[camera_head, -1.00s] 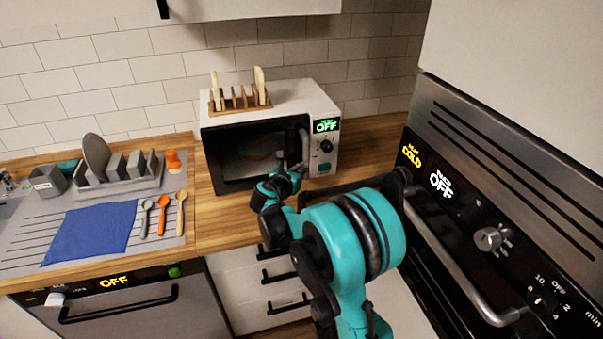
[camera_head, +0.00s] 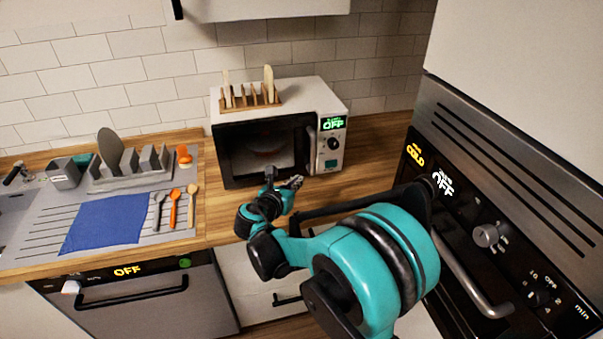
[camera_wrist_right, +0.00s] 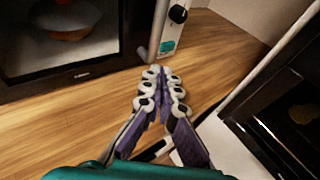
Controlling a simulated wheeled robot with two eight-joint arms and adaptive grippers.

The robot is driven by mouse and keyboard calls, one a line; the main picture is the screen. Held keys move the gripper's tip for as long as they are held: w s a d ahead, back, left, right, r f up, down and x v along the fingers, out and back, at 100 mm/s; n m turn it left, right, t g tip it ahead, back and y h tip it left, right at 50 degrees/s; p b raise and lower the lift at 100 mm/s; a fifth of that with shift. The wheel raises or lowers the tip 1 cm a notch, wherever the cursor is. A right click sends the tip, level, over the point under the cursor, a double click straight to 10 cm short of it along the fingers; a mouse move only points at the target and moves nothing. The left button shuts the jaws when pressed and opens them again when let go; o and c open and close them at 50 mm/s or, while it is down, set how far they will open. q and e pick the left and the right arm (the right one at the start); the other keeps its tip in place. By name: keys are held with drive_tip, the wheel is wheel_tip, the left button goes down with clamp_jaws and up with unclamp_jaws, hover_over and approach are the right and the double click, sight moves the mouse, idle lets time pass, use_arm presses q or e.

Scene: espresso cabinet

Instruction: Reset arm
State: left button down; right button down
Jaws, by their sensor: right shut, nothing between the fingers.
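My right gripper (camera_head: 294,183) is shut and empty over the wooden counter, in front of the microwave (camera_head: 266,184). In the right wrist view my right gripper (camera_wrist_right: 161,72) has its fingertips together, close to the lower end of the microwave's handle (camera_wrist_right: 156,35); I cannot tell whether they touch. The microwave door is shut, its display reads OFF, and a round reddish item (camera_wrist_right: 68,20) shows dimly behind the glass. My teal right arm reaches in from the lower right of the head view. My left gripper is not in view.
A wooden rack (camera_head: 250,104) with boards stands on the microwave. An oven (camera_head: 490,200) with a long handle is close on the right. At left are a dish rack (camera_head: 130,175), a blue cloth (camera_head: 103,222) and several utensils (camera_head: 175,207). Bare counter (camera_head: 370,150) lies right of the microwave.

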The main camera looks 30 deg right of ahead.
drive_tip(key=shift+s+a+r, duration=0.15)
drive_tip(key=shift+s+a, duration=0.2)
drive_tip(key=s+a+f+m+y, duration=0.1)
drive_tip(key=s+a+m+y, duration=0.3)
drive_tip(key=s+m, duration=0.4)
drive_tip(key=s+a+f+m+g+y, duration=0.1)
drive_tip(key=s+a+m+y, duration=0.2)
drive_tip(key=s+a+m, duration=0.2)
drive_tip(key=s+a+f+m+y, duration=0.2)
drive_tip(key=s+a+m+y, duration=0.2)
drive_tip(key=s+m, duration=0.7)
drive_tip(key=shift+a+m+g+y, duration=0.3)
drive_tip(key=shift+a+m+g, duration=0.15)
drive_tip(key=shift+m, duration=0.25)
drive_tip(key=shift+s+d, duration=0.1)
drive_tip(key=shift+s, duration=0.05)
